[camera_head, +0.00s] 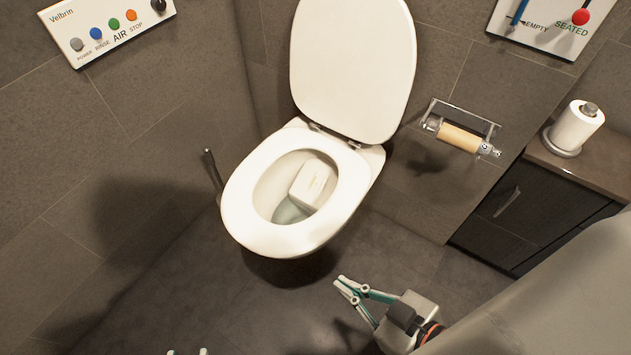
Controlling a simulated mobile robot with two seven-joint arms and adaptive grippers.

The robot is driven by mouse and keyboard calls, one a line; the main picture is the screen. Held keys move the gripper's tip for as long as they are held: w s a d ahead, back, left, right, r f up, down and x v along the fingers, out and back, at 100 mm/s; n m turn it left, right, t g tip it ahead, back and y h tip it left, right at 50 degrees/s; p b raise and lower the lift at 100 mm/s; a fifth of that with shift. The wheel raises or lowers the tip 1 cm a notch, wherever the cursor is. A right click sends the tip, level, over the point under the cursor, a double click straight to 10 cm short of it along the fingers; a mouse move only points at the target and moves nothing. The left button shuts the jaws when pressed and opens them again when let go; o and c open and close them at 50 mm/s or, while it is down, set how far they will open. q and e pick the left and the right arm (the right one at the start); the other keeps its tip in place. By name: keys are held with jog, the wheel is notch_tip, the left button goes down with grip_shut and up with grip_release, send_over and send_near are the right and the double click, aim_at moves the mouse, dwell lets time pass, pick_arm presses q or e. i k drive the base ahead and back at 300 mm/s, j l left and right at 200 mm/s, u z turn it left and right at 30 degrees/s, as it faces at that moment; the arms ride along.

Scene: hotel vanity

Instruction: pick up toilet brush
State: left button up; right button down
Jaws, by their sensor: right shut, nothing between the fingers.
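The toilet brush (213,173) shows as a thin dark upright handle between the left wall and the toilet. Its lower end is hidden behind the toilet seat. My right gripper (341,284) is shut and empty, low in front of the toilet and well to the right of the brush. Only the fingertips of my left gripper (187,352) show at the bottom edge, apart from each other, below the brush and far from it.
The toilet (240,215) has its lid up and a white block (313,184) in its bowl. A paper holder (461,138) and a dark cabinet (540,215) with a paper roll (574,127) stand at right. Floor in front is clear.

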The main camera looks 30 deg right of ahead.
aim_at(207, 152)
jog(key=i+l+z, duration=0.1)
jog(key=l, duration=0.3)
jog(key=i+l, duration=0.4)
jog(key=i, duration=0.15)
